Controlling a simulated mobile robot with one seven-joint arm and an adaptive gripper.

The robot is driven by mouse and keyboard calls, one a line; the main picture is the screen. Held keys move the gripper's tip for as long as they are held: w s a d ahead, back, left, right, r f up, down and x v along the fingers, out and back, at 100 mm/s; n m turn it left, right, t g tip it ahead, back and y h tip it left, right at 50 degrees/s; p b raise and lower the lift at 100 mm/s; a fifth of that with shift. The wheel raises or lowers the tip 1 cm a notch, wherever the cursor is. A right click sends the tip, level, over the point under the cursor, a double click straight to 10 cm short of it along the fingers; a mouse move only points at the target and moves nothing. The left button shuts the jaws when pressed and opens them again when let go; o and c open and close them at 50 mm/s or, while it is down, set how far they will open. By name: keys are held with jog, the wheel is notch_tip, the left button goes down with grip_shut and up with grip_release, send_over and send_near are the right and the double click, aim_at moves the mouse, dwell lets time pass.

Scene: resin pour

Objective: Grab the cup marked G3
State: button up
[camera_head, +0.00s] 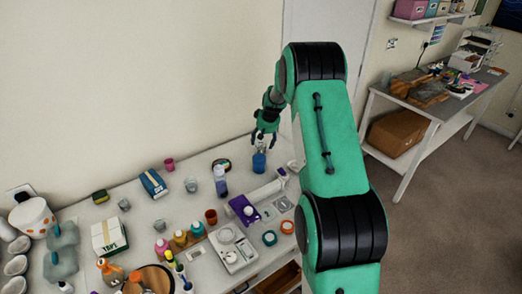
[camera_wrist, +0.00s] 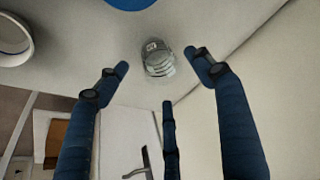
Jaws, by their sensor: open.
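In the wrist view a small clear cup (camera_wrist: 158,62) with a pale label stands on the white table; the label's marking is too small to read, so I cannot confirm G3. My gripper (camera_wrist: 157,80) is open above it, with its dark blue fingers spread around the cup's place in the picture and nothing held. A clear cup (camera_head: 260,145) there is mostly hidden by the fingers.
A blue round thing (camera_wrist: 130,3) and a white ring (camera_wrist: 14,40) lie near the gripper. The wall is close behind.

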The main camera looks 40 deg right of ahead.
jog(key=shift+w+f, duration=0.15)
jog(key=shift+f, duration=0.15)
jog(key=shift+f, duration=0.1)
jog(key=shift+b+x, duration=0.5)
jog(key=shift+x, duration=2.05)
jog(key=shift+w, duration=0.1)
jog(key=c, duration=1)
